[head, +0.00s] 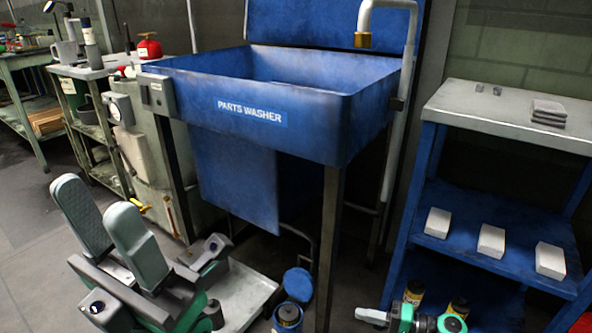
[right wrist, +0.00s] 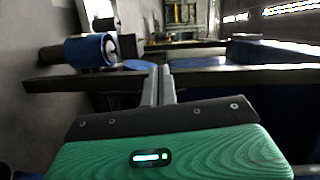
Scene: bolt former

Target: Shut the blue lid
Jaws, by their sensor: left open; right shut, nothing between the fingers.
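The parts washer (head: 290,110) is a blue basin on legs. Its large blue lid (head: 300,22) stands raised behind the basin, its top cut off in the head view. A small blue can (head: 288,318) stands low beneath the washer, with a round blue lid (head: 298,283) tilted up behind it. My left gripper (head: 95,197) is open and empty, in front of the washer at the lower left. My right gripper (head: 368,316) is low, right of the small can. In the right wrist view its fingers (right wrist: 158,84) are shut with nothing between them.
A blue shelf unit (head: 495,115) with white boxes (head: 491,241) stands at right. A faucet pipe (head: 410,50) rises at the washer's right rear. A bench with a red can (head: 149,46) stands at left. A pale tray (head: 245,292) lies beside my left gripper.

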